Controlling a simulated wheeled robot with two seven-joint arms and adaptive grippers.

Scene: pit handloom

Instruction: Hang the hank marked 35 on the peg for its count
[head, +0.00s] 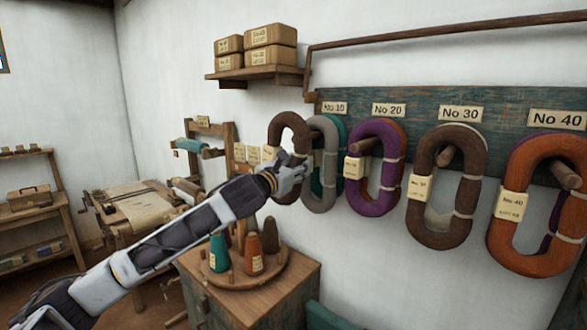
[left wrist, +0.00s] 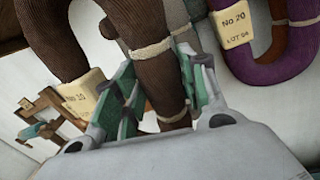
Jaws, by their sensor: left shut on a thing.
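My left gripper (head: 292,166) is shut on one side of a brown hank (head: 274,134) at the left end of the peg board. In the left wrist view, its green-lined fingers (left wrist: 165,85) flank the brown strand (left wrist: 160,62). This hank's cream tag (left wrist: 82,97) starts with "No"; its number is too blurred to be sure of. The hank hangs upright in front of a grey hank (head: 320,195) under the No 10 label (head: 334,107). I cannot tell whether a peg passes through it. My right gripper is not in view.
The board (head: 420,122) also has labels No 20 (head: 389,110), No 30 (head: 461,113) and No 40 (head: 558,119). Purple (head: 363,200), brown (head: 425,226) and orange (head: 520,258) hanks hang there. A cabinet with cones (head: 300,285) stands below my arm.

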